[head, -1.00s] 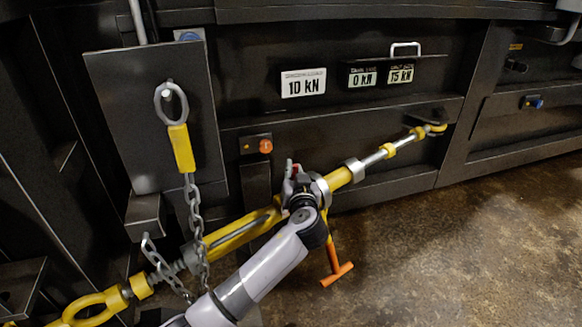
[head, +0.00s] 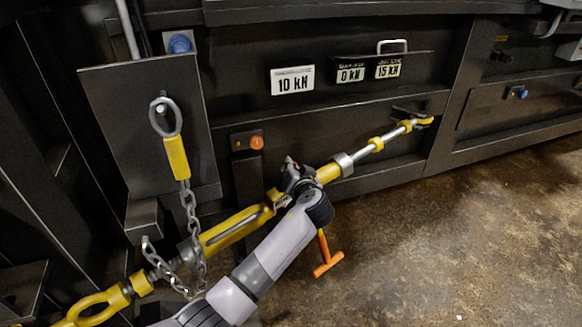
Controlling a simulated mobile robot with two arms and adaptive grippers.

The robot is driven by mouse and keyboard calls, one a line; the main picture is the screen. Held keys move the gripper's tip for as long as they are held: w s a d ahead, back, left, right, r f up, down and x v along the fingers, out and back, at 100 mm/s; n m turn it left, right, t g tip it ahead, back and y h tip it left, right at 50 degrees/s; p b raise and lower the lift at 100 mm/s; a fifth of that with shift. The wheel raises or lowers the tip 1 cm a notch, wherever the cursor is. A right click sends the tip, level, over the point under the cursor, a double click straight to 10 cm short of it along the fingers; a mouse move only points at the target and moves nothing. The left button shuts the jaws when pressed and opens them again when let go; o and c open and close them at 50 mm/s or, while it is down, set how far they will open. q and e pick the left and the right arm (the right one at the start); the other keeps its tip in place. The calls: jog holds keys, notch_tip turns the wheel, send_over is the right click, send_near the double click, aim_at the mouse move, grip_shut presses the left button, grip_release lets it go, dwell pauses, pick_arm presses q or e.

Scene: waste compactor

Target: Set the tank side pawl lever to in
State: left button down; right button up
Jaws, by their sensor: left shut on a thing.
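A yellow and steel ratchet turnbuckle (head: 228,232) runs diagonally across the head view, from a yellow end at lower left to a hooked yellow end at upper right. An orange T-handle (head: 328,262) hangs below its middle. My left gripper (head: 293,177) is at the ratchet in the middle of the turnbuckle, shut on a small part there. The jaws and my wrist hide that part and most of the ratchet. I cannot make out the tank side pawl lever or its setting. My right gripper is not in view.
A chain (head: 190,215) with a yellow link hangs from a dark plate (head: 125,120) at the left, crossing the turnbuckle. Load labels (head: 292,80) and an orange button (head: 256,142) are on the dark wall behind. The brown floor (head: 450,250) at lower right is clear.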

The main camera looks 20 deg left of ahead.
pick_arm(q)
jog(key=c, duration=1.6)
grip_release()
jog(key=v, duration=1.2)
